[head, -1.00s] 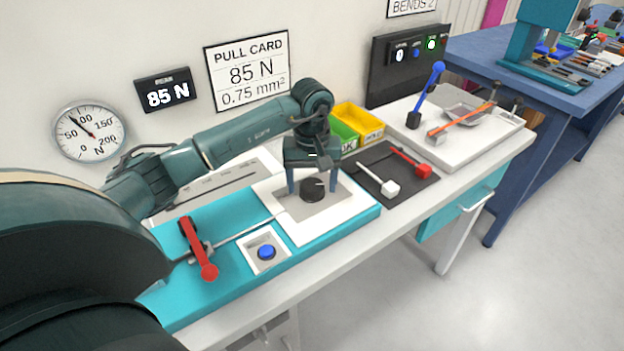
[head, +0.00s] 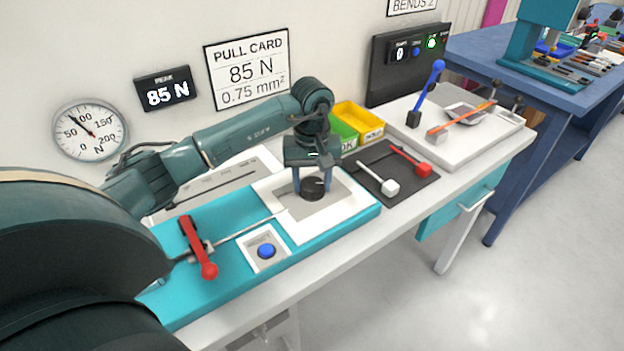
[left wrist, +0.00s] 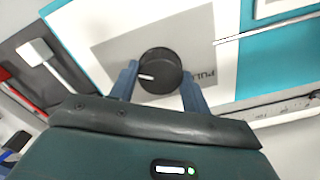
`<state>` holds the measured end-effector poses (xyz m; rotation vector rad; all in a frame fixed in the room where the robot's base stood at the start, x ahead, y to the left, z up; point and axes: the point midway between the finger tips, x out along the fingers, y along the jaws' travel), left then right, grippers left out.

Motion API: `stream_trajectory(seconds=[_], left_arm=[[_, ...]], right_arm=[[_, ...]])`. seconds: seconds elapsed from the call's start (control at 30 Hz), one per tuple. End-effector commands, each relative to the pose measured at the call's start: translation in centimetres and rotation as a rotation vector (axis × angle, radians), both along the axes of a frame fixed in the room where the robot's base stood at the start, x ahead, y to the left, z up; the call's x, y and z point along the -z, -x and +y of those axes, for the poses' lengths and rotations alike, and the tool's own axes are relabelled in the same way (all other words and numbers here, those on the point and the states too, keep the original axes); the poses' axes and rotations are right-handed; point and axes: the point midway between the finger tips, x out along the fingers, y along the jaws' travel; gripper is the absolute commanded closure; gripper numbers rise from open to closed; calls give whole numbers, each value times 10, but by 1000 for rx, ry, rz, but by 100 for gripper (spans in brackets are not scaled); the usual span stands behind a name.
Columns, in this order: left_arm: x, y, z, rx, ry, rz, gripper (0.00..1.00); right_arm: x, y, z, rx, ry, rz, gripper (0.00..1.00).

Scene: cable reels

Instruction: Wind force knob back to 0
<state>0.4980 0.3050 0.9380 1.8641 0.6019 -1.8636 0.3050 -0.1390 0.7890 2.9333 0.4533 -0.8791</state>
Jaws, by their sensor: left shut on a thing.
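The force knob (head: 312,190) is a round black dial with a white pointer mark on a grey and white panel (head: 345,207). In the left wrist view the knob (left wrist: 160,72) sits between my fingers, its white mark pointing left in that picture. My left gripper (head: 312,184) reaches down over the knob and is shut on it, one blue finger on each side. The wall gauge (head: 90,131) has its needle between 50 and 100. The display (head: 167,89) reads 85 N. My right gripper is not in view.
The panel is on a teal base with a red lever (head: 199,248) and a blue button (head: 266,251). A dark mat (head: 384,173) with white and red tools lies to the right. Green and yellow bins (head: 358,121) stand behind. A white bending fixture (head: 465,146) is farther right.

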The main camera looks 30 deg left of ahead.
Motion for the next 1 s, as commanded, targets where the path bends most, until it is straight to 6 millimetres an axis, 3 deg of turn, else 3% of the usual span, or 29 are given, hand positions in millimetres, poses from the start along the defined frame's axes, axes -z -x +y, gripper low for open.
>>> stream_trajectory(seconds=[0.37,1.0], left_arm=[[1,0,1,-223,-2,0,76],[0,0,1,-829,-1,0,76]], right_arm=[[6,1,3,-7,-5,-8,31],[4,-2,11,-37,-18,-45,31]])
